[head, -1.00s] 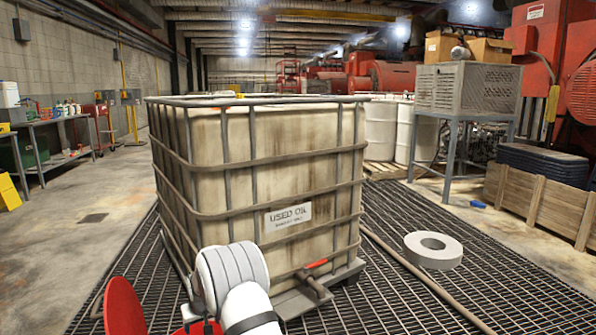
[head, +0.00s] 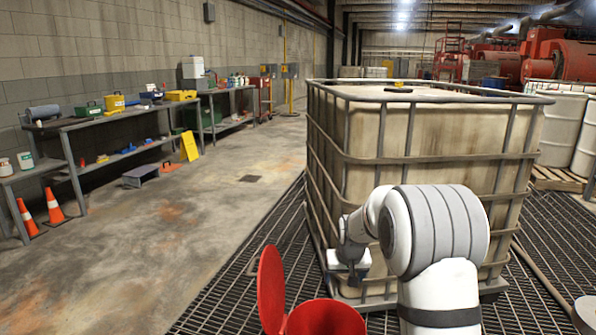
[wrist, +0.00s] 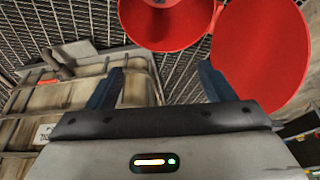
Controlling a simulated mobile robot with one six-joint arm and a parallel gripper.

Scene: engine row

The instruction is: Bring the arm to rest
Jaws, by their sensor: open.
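My arm (head: 437,235) rises at the front right of the head view, in front of the caged used-oil tank. Its gripper end (head: 349,262) shows small beside the tank's near side. In the wrist view my gripper (wrist: 160,85) is open, with two dark fingers well apart and nothing between them. Beyond the fingers is a red round bin (wrist: 165,22) with its red lid (wrist: 262,50) standing open. The bin also shows at the bottom of the head view (head: 325,318), with the lid (head: 270,290) raised.
The caged tank (head: 425,130) stands close on floor grating (head: 245,300). Workbenches (head: 100,118) with tools and bottles line the left wall. Two orange cones (head: 53,205) and a yellow floor sign (head: 189,146) stand by them. The concrete floor (head: 200,210) between is mostly clear.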

